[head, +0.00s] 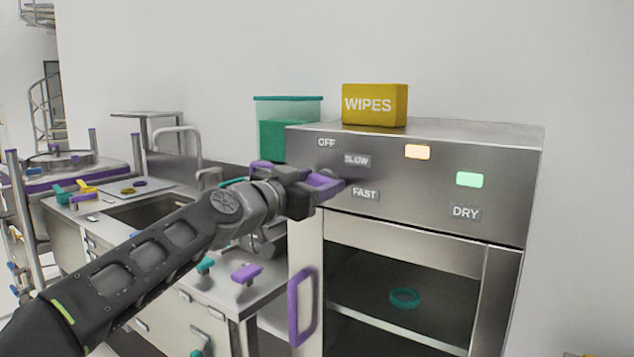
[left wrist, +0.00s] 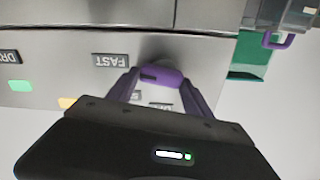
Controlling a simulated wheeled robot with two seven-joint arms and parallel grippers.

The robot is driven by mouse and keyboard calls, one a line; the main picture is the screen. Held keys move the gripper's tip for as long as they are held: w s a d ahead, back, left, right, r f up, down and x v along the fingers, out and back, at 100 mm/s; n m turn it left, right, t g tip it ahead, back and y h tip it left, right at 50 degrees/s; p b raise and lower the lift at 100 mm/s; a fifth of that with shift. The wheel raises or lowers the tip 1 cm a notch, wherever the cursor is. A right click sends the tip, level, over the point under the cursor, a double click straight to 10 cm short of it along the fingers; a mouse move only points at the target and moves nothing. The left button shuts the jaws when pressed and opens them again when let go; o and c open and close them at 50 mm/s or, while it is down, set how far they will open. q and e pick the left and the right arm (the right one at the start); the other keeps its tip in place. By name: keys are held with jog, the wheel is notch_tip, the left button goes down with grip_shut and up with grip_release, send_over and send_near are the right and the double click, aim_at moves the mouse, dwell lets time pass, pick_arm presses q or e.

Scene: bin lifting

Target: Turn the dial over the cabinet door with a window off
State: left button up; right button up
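The purple dial (left wrist: 160,76) is on the steel front panel (head: 440,213) above the cabinet door with a window (head: 401,245). OFF (head: 326,142), SLOW (head: 357,160) and FAST (head: 365,194) labels surround it. In the left wrist view a dark mark on the dial lies at its end toward the FAST label. My left gripper (head: 325,184) is at the dial, its two purple fingers apart on either side of it. I cannot tell whether they press on it. In the head view the gripper mostly hides the dial. My right gripper is not in view.
An orange light (head: 417,152) and a green light (head: 470,180) are on the panel, with a DRY label below. A yellow WIPES box (head: 375,105) and a teal container (head: 288,125) stand behind the panel's top. A purple handle (head: 301,306) sticks out at lower left. A sink counter is left.

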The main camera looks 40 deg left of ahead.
pick_arm(q)
jog(key=c, duration=0.9)
jog(key=shift+f+n, duration=0.1)
jog(key=shift+n, duration=0.2)
jog(key=n+b, duration=0.2)
jog(key=n, duration=0.1)
jog(key=shift+a, duration=0.2)
jog(key=n, duration=0.4)
jog(key=shift+a+n+b, duration=0.15)
jog(key=shift+n+b, duration=0.25)
jog(key=n, duration=0.5)
jog(key=shift+a+n, duration=0.2)
jog(key=shift+n, duration=0.1)
jog(key=n, duration=0.3)
jog(key=shift+a+f+n+p, duration=0.15)
jog(key=shift+n+p, duration=0.25)
jog(key=shift+n, duration=1.1)
